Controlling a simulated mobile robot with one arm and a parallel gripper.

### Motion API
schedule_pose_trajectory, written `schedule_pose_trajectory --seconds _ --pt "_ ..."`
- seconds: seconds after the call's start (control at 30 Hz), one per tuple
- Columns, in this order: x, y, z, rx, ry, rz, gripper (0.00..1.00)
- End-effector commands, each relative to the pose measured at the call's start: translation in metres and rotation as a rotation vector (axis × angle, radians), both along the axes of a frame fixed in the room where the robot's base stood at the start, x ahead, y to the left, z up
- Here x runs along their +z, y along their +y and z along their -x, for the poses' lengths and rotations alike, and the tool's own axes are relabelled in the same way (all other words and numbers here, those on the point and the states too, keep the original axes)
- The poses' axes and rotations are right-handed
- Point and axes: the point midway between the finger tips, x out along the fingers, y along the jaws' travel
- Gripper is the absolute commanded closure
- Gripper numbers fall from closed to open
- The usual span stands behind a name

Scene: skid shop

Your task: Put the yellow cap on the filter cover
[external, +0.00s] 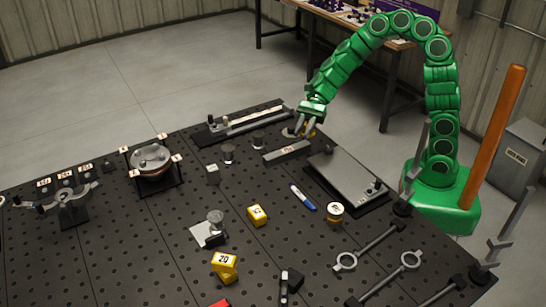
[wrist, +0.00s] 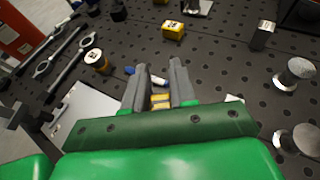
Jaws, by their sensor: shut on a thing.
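My gripper (external: 304,132) is at the back right of the black perforated table, near the end of a dark grey bar. In the wrist view, my gripper (wrist: 159,72) has its two grey fingers shut on a small yellow thing (wrist: 160,101), which appears to be the yellow cap. The fingers and palm hide much of it. A round yellow piece with a white top (external: 335,211) stands on the table to the right of the blue marker. I cannot tell for sure which part is the filter cover.
A grey flat plate (external: 346,174) and a dark grey bar (external: 287,152) lie close to my gripper. A round metal fixture (external: 152,160) is at the left. The front left table is mostly clear.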

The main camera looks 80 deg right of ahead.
Motion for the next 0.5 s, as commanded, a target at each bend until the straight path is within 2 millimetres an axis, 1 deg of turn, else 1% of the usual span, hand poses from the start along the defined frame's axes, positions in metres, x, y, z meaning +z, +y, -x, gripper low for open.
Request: schedule_pose_trajectory --seconds 0.03,0.1,0.5 --pt "0.002 -0.012 0.000 -0.031 0.000 -0.002 1.00" --pt "0.002 -0.026 0.000 -0.072 0.001 -0.002 1.00" --pt "0.009 -0.103 0.008 -0.292 0.000 -0.002 1.00"
